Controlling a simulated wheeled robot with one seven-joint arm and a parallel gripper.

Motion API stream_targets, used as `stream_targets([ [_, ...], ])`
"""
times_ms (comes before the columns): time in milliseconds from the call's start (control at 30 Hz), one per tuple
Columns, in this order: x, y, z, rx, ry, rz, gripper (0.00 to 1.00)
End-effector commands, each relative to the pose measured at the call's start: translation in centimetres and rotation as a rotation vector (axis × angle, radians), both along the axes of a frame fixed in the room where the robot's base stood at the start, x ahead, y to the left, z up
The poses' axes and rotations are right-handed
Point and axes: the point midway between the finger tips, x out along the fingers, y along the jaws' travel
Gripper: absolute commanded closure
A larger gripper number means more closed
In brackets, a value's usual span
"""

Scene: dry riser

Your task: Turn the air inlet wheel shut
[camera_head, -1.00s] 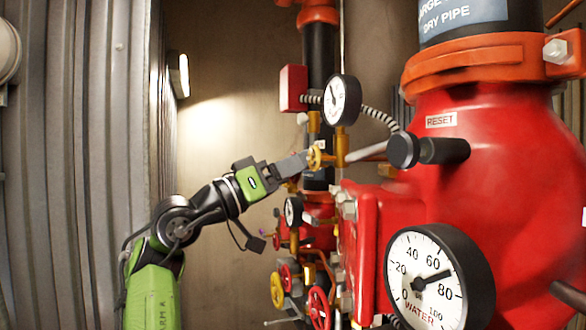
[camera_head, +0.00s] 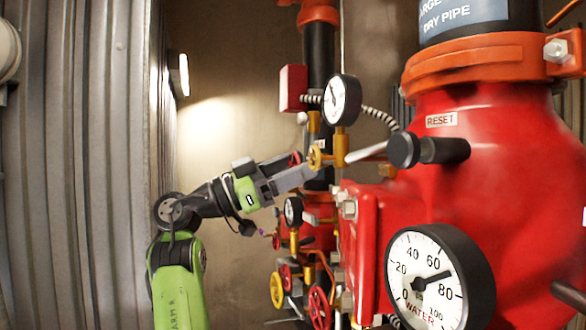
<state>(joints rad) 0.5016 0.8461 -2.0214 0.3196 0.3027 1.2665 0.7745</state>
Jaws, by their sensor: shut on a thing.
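The fingers hide part of the wheel's lower left side. A red handwheel (camera_head: 295,158) shows partly behind the gripper. Exactly how far the yellow wheel is turned cannot be told.
The big red valve body (camera_head: 500,180) fills the right, with a water gauge (camera_head: 439,277) in front. The upper gauge (camera_head: 343,99) stands just above the wheel. Red and yellow handwheels (camera_head: 319,307) cluster below. A corrugated wall (camera_head: 80,170) stands left; space between is free.

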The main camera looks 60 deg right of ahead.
Motion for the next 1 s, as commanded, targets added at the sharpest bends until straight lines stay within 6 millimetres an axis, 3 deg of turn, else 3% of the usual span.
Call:
stream_targets([
  [433, 0.0, 0.1, 0.3, -0.014, -0.002, 0.004, 0.70],
  [467, 0.0, 0.1, 0.3, -0.014, -0.002, 0.004, 0.37],
  [600, 0.0, 0.1, 0.2, -0.012, -0.004, 0.003, 0.16],
  [867, 0.1, 0.1, 0.1, -0.010, -0.004, 0.003, 0.16],
  [1000, 1.4, 0.9, -0.6, -0.010, -0.004, 0.007, 0.16],
])
